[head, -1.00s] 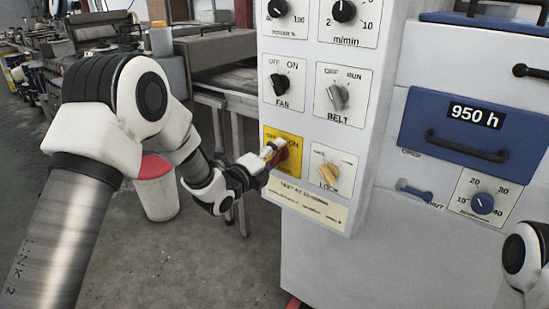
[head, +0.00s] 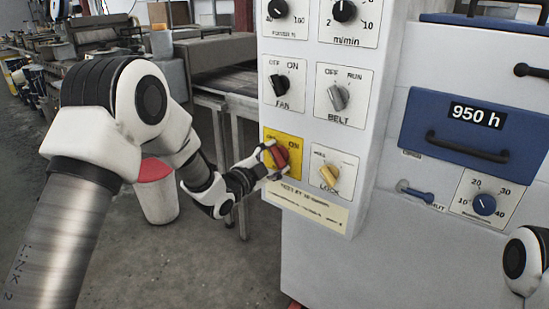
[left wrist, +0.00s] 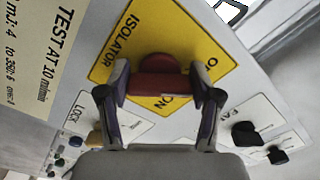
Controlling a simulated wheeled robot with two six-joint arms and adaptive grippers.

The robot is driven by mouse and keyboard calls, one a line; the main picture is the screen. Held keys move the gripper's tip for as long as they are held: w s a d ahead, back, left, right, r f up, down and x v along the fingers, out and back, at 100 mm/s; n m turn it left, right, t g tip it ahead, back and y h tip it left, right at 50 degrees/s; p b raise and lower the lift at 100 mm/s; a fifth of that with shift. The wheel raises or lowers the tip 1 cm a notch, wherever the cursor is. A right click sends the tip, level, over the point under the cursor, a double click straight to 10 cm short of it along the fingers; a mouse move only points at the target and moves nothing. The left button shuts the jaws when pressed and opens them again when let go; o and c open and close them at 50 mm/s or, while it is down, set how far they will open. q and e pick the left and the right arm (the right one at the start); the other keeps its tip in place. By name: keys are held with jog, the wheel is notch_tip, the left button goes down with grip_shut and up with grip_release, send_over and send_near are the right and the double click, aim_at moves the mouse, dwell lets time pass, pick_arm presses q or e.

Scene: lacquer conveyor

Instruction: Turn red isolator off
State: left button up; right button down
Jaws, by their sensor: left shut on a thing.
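The red isolator knob (head: 280,154) sits on a yellow plate (head: 297,172) marked OFF and ON, on the grey control panel. I cannot tell exactly where the knob points. My right gripper is out of view.
The yellow LOCK knob (head: 329,175) is close to the right of the isolator. The FAN knob (head: 281,85) and BELT knob (head: 338,97) are above. A blue drawer (head: 452,125) is at right. A red-lidded bin (head: 155,188) stands behind my left arm.

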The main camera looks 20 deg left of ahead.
pick_arm(q)
jog(key=shift+o, duration=0.2)
jog(key=n, duration=0.3)
jog(key=shift+f+n, duration=0.1)
jog(key=shift+n, duration=0.2)
dwell(0.9)
jog(key=o, duration=1.1)
jog(key=v, duration=1.2)
